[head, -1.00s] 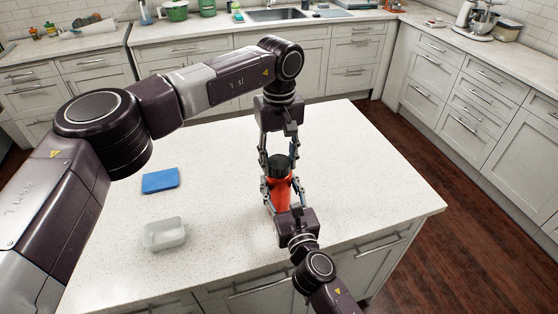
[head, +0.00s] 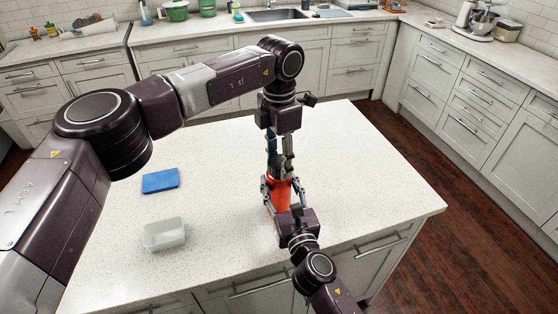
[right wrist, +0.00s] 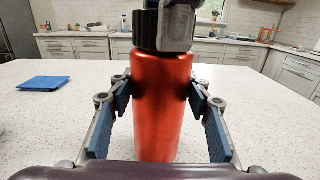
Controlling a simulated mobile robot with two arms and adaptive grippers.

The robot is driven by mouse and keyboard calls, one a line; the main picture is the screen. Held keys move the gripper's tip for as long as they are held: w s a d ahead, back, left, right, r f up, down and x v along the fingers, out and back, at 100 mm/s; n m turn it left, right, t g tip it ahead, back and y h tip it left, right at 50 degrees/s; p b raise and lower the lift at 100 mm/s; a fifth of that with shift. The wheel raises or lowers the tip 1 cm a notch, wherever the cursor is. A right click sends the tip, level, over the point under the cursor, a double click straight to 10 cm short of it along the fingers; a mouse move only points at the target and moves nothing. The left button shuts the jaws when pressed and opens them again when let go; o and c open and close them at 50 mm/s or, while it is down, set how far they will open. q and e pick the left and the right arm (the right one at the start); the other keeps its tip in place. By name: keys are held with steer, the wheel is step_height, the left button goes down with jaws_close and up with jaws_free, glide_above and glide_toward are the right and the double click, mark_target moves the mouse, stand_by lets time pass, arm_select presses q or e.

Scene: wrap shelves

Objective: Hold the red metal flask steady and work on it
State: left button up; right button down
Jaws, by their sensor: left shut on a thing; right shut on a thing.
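The red metal flask (head: 281,197) stands upright on the island worktop, close to its front edge. It fills the middle of the right wrist view (right wrist: 163,100). Its black cap (right wrist: 147,30) is on top. My left gripper (head: 279,165) comes from above, fingers down, and is shut on the cap, partly hiding it in the head view. My right gripper (head: 281,188) comes from the front and is shut on the flask's body. Its blue-padded fingers (right wrist: 160,98) lie on both sides of the flask.
A blue flat pad (head: 160,181) and a translucent open container (head: 165,234) lie on the white island worktop (head: 380,190), left of the flask. The worktop right of the flask is clear. Counters with a sink (head: 277,14) and a stand mixer (head: 482,18) run behind.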

arm_select(q)
steer(key=n, duration=0.3)
steer(key=shift+n, duration=0.3)
steer(key=n, duration=1.4)
steer(key=shift+r+n, duration=0.1)
steer(key=shift+n, duration=0.2)
steer(key=shift+r, duration=0.15)
steer(key=shift+r, duration=0.95)
